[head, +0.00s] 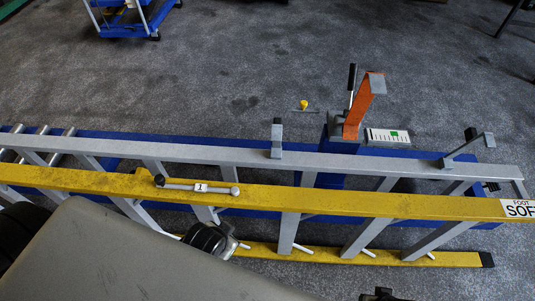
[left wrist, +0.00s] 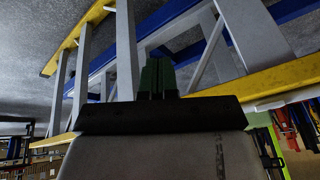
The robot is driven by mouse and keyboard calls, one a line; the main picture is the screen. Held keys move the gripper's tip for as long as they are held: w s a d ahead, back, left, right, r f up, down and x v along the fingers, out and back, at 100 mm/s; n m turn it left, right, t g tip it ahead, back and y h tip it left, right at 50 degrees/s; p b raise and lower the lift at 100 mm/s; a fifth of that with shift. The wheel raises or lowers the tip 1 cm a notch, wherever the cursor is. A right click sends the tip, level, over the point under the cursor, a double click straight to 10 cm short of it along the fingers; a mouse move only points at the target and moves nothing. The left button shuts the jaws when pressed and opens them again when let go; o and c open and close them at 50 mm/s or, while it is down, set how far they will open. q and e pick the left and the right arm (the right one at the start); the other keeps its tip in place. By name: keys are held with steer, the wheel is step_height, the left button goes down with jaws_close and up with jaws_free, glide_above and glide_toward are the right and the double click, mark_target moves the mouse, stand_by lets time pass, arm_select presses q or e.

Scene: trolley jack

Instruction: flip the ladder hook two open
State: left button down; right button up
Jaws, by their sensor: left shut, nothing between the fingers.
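A long ladder with a yellow rail (head: 330,202) and a grey rail (head: 350,163) lies across the head view. A grey metal bar (head: 178,186) with a tag marked 1 lies along the yellow rail. An upright grey bracket (head: 277,138) and an angled grey bracket (head: 463,150) stand at the grey rail. No number two is legible, so I cannot tell which part is hook two. My left gripper (left wrist: 157,72) shows dark fingers, shut and empty, in the left wrist view, in front of the ladder frame. I cannot make out its fingertips in the head view. My right gripper is not visible.
An orange post (head: 359,108) with a black handle rises behind the ladder beside a white gauge plate (head: 388,136). A yellow knob (head: 304,104) is nearby. A blue cart (head: 128,28) stands at the top left. The grey floor behind the ladder is mostly clear.

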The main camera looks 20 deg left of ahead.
arm_select(q)
steer(key=w+a+r+m+t+b, duration=0.2)
steer(key=w+a+r+m+t, duration=0.2)
steer(key=w+r+m+t, duration=0.45)
steer(key=s+d+r+m+t+h, duration=0.1)
steer(key=d+r+m+t+h, duration=0.45)
steer(key=m+h, duration=0.8)
steer(key=w+d+r+m+y+p, duration=0.1)
steer(key=w+r, duration=0.1)
steer(key=w, duration=0.4)
steer(key=w+d+r+m+y, duration=0.1)
steer(key=w+d+r, duration=0.1)
steer(key=w, duration=0.3)
steer(key=shift+w+p, duration=0.4)
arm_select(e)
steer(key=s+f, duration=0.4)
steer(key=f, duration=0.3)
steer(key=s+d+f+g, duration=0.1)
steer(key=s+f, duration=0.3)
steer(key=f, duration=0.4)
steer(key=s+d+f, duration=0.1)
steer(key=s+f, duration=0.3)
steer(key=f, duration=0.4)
arm_select(q)
steer(key=shift+y, duration=0.25)
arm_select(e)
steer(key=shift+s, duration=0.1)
